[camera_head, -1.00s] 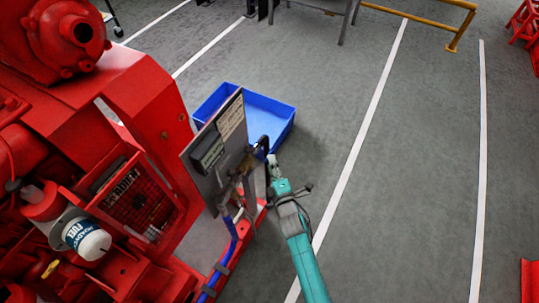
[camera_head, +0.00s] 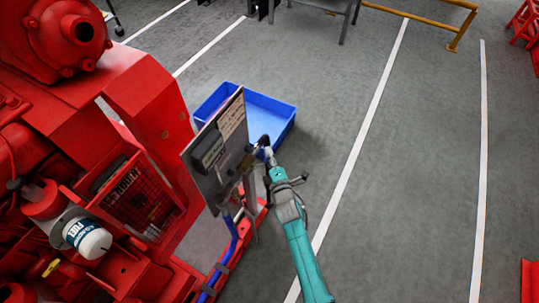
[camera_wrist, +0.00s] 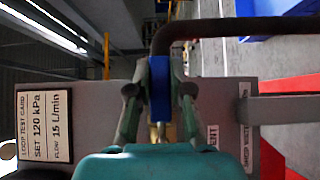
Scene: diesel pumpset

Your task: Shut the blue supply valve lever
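The blue supply valve lever (camera_wrist: 160,88) stands upright between the two fingers of my gripper (camera_wrist: 160,74) in the wrist view. The fingertips lie against its left and right sides, so my gripper looks shut on it. In the head view my gripper (camera_head: 267,157) is at the right edge of the grey panel (camera_head: 216,150), with a small bit of blue at its tip. The valve body and the lever's pivot are mostly hidden by my gripper and the panel.
A dark bent pipe (camera_wrist: 230,27) runs just above and right of the lever. A test card (camera_wrist: 45,125) is on the panel face. A blue bin (camera_head: 270,108) sits on the floor behind. The red pumpset (camera_head: 150,100) fills the left; open floor lies right.

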